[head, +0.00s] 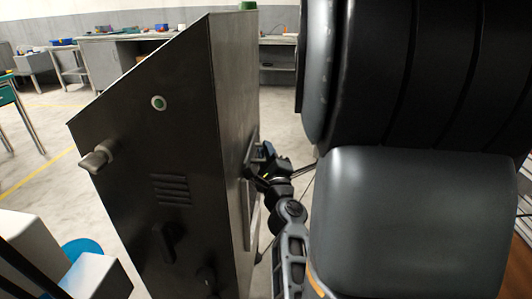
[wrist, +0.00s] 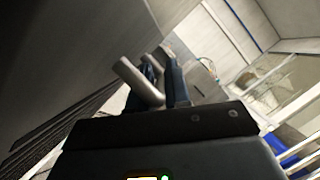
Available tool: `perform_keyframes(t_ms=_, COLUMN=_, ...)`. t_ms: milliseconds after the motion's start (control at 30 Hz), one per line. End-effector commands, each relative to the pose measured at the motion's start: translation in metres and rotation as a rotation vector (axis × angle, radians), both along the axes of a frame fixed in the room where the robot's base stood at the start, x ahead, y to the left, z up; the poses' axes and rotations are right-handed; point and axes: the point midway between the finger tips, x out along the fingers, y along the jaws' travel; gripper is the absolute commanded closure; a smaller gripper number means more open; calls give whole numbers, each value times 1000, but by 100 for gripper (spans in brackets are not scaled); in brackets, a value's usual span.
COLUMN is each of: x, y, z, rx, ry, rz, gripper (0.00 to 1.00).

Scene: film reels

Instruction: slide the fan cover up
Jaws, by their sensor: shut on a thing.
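A dark metal cabinet (head: 165,130) with a sloping top stands left of centre in the head view. The fan cover (head: 250,217) appears to be the narrow lighter panel on its right side face, seen very edge-on. My gripper (head: 259,168) is at that face, near the panel's upper part. In the wrist view my gripper (wrist: 161,80) is shut at a pale grey bar-like handle (wrist: 138,82), which seems to be the cover's. The fingers partly hide the grip, and the exact contact is hard to see.
Workbenches (head: 112,50) stand far behind. A white block (head: 95,278) is at lower left. The floor between cabinet and benches is mostly clear.

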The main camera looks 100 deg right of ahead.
Motion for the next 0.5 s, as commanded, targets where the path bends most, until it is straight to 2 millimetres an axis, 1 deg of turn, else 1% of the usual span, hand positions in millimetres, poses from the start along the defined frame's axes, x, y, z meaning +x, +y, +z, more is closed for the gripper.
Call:
perform_keyframes(t_ms=367, x=0, y=0, z=1, rx=-1, ry=0, rz=1, gripper=100)
perform_keyframes(t_ms=433, x=0, y=0, z=4, rx=-1, ry=0, rz=1, gripper=100)
perform_keyframes(t_ms=500, x=1, y=0, z=11, rx=-1, ry=0, rz=3, gripper=100)
